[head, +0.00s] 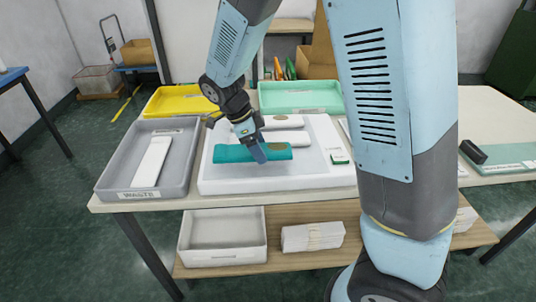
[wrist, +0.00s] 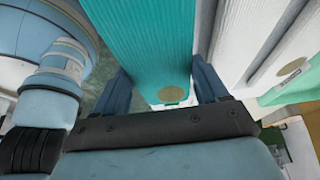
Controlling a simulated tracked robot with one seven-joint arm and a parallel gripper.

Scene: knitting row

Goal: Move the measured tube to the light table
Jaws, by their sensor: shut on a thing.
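A teal ribbed knitted tube (head: 232,153) with a tan round mark lies over the front part of the white light table (head: 215,177) in the head view. My gripper (head: 262,152) reaches down onto it and is shut on it near its right end. In the wrist view the teal tube (wrist: 140,38) sits between my two fingers (wrist: 165,85), with its round tan mark near the palm. I cannot tell whether the tube touches the light table's surface. Two white tubes (head: 285,137) lie behind it on the light table, partly hidden by my gripper.
A grey tray labelled WASTE (head: 112,172) with a white piece (head: 151,162) stands at the left. A yellow tray (head: 165,102) and a mint tray (head: 300,92) are at the back. A small green-marked card (head: 339,157) lies at the light table's right. My arm hides the table's right middle.

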